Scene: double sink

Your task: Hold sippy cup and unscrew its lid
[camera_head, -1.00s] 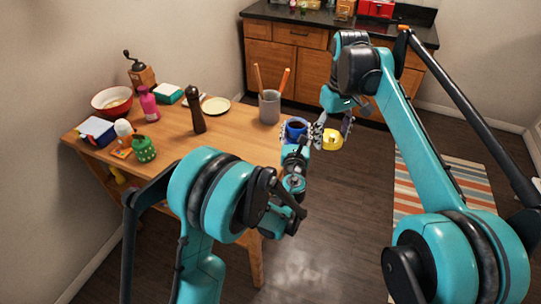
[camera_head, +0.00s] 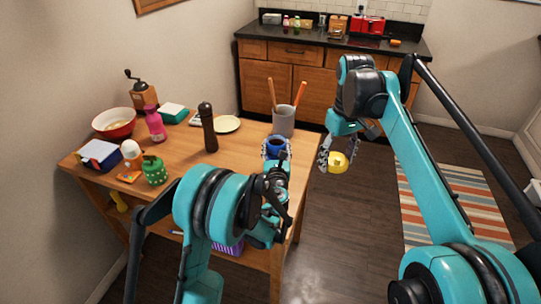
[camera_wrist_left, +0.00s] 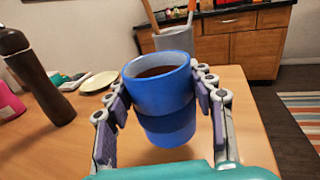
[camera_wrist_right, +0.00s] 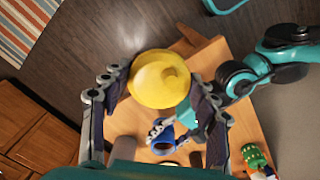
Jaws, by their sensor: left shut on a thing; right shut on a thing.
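The blue cup (camera_wrist_left: 160,85) is upright and topless, with dark brown contents showing inside. My left gripper (camera_wrist_left: 160,100) is shut around its sides and holds it near the table's right edge; the cup also shows in the head view (camera_head: 276,146). The yellow lid (camera_wrist_right: 160,79) is apart from the cup. My right gripper (camera_wrist_right: 155,90) is shut on the lid and holds it over the floor, right of the table. The lid also shows in the head view (camera_head: 338,163). The lid's underside is hidden.
A striped rug (camera_head: 455,205) lies on the floor at right.

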